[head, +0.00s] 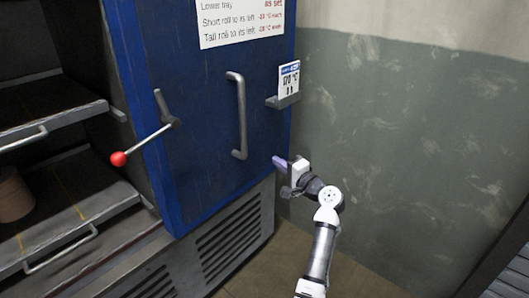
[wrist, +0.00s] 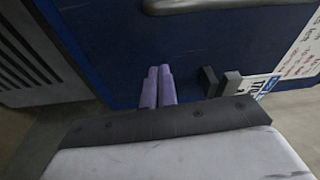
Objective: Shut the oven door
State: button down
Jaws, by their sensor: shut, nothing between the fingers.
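The blue oven door (head: 205,110) stands open in the head view, with shelves showing past its left edge. It carries a grey vertical handle (head: 239,115) and a lever with a red knob (head: 119,158). My gripper (head: 281,161) is by the door's lower right edge, right of and below the handle. Its purple fingers (wrist: 157,88) are shut and empty. In the wrist view they point at the blue door face (wrist: 110,45), with the handle (wrist: 195,5) at the top. I cannot tell whether the fingertips touch the door.
A small bracket (head: 284,101) with a card (head: 289,78) sits on the door above my gripper. The oven's shelves (head: 75,205) hold a brown roll (head: 13,196) at the left. A vent grille (head: 230,240) is below the door. A grey-green wall (head: 410,150) stands at the right.

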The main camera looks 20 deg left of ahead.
jog(key=a+p, duration=0.4)
jog(key=a, duration=0.5)
jog(key=shift+w+a, duration=0.15)
jog(key=shift+w, duration=0.3)
jog(key=shift+s, duration=0.1)
